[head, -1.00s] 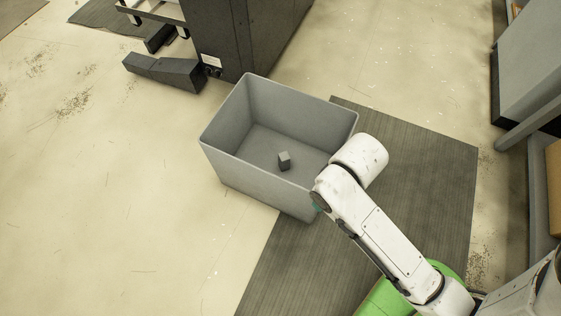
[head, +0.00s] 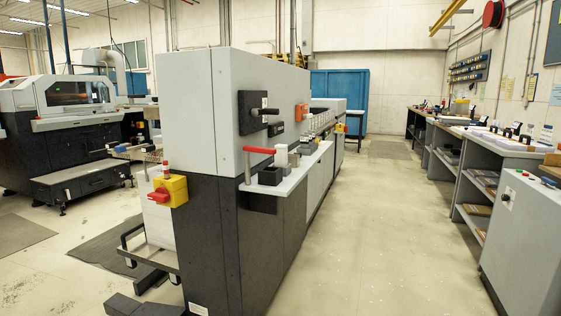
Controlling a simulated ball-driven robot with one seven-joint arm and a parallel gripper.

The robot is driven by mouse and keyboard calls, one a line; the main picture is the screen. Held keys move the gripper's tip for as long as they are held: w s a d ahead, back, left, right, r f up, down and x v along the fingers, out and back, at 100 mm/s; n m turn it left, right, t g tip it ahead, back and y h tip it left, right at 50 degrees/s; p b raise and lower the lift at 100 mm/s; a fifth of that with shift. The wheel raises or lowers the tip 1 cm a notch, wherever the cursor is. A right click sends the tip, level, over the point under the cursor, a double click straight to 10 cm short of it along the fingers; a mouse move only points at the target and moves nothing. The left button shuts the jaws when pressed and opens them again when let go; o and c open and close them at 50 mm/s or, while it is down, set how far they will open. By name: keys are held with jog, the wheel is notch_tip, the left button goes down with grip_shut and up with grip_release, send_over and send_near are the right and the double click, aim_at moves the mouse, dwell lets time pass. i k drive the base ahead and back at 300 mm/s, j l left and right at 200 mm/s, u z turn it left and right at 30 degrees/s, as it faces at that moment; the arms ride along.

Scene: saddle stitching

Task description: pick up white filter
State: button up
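My gripper and arm are out of the head view. On the narrow ledge (head: 300,168) of the large grey and black machine stands a small upright white block (head: 281,154). It may be the white filter, but it is too small to tell. A dark open box (head: 270,176) and a grey block (head: 293,159) sit beside it. A red bar (head: 259,150) is just to the left of the white block.
The large machine (head: 240,140) fills the middle. Workbenches (head: 478,150) with shelves and small items line the right wall, with a grey cabinet (head: 525,240) in front. The floor aisle (head: 385,240) between them is clear. Another machine (head: 70,130) stands at left.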

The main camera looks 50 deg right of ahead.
aim_at(280, 159)
jog(key=i+l+u, duration=0.15)
jog(key=l, duration=0.6)
jog(key=l+u, duration=0.2)
jog(key=l, duration=0.6)
